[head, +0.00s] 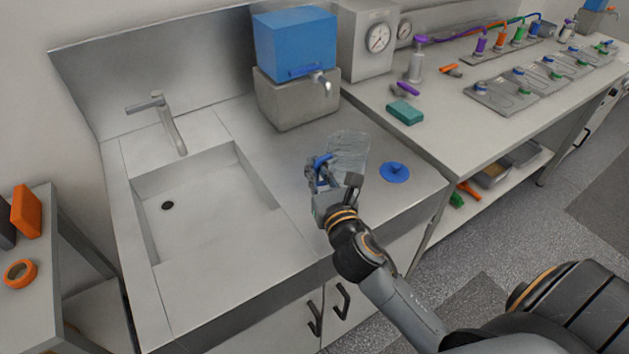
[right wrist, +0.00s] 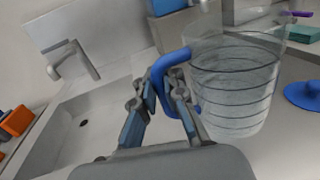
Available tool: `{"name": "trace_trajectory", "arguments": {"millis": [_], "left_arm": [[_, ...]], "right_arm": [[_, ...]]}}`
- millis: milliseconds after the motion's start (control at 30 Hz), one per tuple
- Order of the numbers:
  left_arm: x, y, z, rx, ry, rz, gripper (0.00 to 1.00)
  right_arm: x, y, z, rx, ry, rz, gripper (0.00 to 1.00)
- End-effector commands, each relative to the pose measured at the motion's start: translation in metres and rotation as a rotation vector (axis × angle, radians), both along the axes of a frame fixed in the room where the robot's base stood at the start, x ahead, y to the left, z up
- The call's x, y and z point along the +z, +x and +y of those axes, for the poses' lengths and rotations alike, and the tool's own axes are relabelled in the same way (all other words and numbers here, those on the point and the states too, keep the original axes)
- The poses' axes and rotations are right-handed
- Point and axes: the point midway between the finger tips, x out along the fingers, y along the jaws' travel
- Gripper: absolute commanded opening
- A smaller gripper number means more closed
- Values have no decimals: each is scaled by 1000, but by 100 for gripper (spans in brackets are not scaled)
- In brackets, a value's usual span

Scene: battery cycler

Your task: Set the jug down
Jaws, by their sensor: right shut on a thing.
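The jug (head: 349,150) is clear with a blue handle. My right gripper (head: 322,178) is shut on the blue handle. In the right wrist view the jug (right wrist: 236,85) stands upright to the right of the fingers (right wrist: 160,85), with dark lines around its wall and what looks like clear liquid inside. The jug is over the steel counter (head: 290,205), right of the sink; I cannot tell whether its base touches the counter. A blue round lid (head: 394,172) with a knob lies on the counter right of the jug. My left gripper is not in view.
The sink basin (head: 200,200) and tap (head: 165,122) are at the left. A blue tank (head: 294,42) with a spigot sits on a grey block (head: 297,100) behind the jug. A bench (head: 440,125) with a teal block (head: 404,112) and cell trays stands at the right.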

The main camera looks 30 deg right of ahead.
Motion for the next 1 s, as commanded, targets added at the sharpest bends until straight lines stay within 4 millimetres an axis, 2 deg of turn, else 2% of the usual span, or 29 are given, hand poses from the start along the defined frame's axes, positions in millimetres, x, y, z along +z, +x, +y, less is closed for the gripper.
{"name": "trace_trajectory", "arguments": {"millis": [200,300,400,800,833,933,1000], "left_arm": [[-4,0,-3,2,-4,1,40],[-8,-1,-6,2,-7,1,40],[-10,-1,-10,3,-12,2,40],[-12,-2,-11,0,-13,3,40],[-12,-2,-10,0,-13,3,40],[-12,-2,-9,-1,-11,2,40],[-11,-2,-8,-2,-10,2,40]], "right_arm": [[-16,13,-3,0,1,-1,0],[-34,12,-3,-2,5,3,0],[-44,12,-3,-1,2,1,0],[-49,12,-2,1,-1,-1,0],[-49,12,-2,1,0,0,10],[-48,12,-2,1,0,0,30],[-48,12,-2,1,0,0,33]]}}
